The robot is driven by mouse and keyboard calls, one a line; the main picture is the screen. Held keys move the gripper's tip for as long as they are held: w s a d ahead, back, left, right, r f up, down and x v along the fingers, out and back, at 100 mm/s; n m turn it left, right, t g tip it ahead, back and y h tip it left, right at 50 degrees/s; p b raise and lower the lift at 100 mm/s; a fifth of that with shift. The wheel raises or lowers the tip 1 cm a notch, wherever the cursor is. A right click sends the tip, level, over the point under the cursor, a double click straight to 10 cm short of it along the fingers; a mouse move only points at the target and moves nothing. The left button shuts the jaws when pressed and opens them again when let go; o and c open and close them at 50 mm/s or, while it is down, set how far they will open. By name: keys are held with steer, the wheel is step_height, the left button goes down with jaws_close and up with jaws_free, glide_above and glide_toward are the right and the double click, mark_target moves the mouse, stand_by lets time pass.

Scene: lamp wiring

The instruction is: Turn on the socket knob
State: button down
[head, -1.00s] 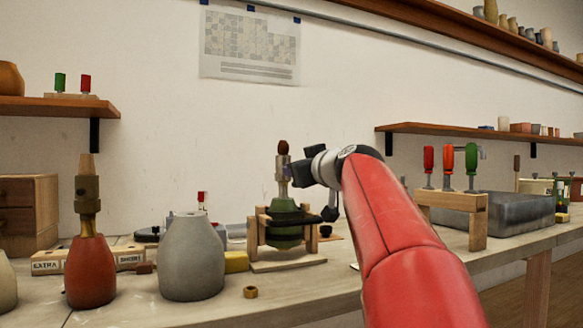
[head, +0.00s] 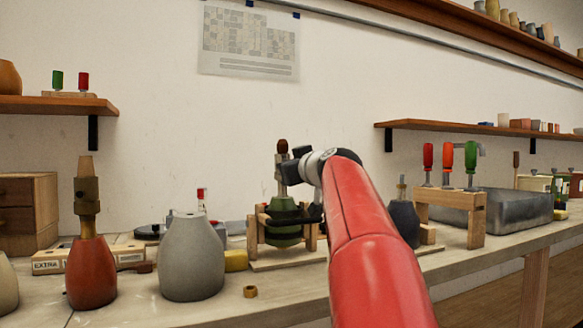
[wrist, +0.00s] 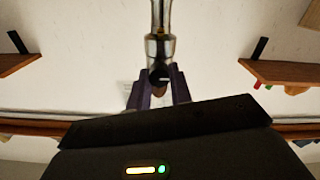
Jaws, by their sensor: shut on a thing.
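The lamp's green body (head: 283,217) sits in a wooden cradle (head: 311,236) on the bench, in the head view. A metal socket (head: 283,184) rises from it, topped by a dark brown piece (head: 282,146). My gripper (head: 293,166) reaches in from the right at the height of the socket. In the wrist view the metal socket (wrist: 160,22) stands at top centre. The small dark socket knob (wrist: 160,74) sits between the two fingers of my gripper (wrist: 160,88), which are shut on it. The dark hand hides what lies below.
A grey vase (head: 191,258) and a red vase with a fitting (head: 90,270) stand on the left. A dark blue bottle (head: 404,224) and a wooden rack with screwdrivers (head: 450,198) are on the right. A small brass ring (head: 250,292) lies in front, with bare bench around it.

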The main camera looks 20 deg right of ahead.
stand_by(0.3)
steer(key=m+p, duration=0.2)
steer(key=m, duration=1.5)
steer(key=shift+d+p, duration=0.15)
steer(key=shift+p, duration=0.25)
steer(key=shift+f+m, duration=0.1)
steer(key=shift+m, duration=0.2)
steer(key=c, duration=1.3)
jaws_free()
steer(key=shift+o, duration=0.2)
